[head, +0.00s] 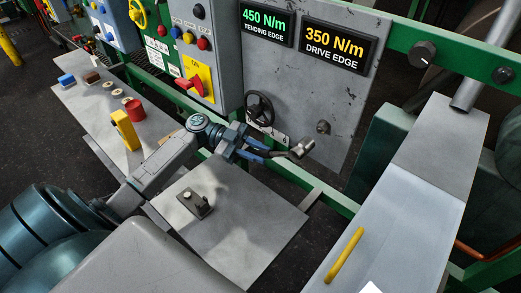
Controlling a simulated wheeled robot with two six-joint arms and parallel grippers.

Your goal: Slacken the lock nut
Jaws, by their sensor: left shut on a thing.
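My left gripper (268,153) reaches in from the left, in front of the grey panel (290,75). It is shut on a tool with a dark handle and a grey metal head (301,148); the fingers hide part of the handle. A small grey-brown fitting (323,127), which looks like the lock nut, sticks out of the panel just up and right of the tool head. The head appears apart from it. A black handwheel (259,108) is on the panel to the left. My right gripper is not in view.
Displays read 450 N/m tending edge (266,22) and 350 N/m drive edge (338,46). A grey plate (250,215) below carries a small bracket (196,203). A green rail (335,199) runs under the panel. A yellow handle (344,256) sits on a grey cover at right.

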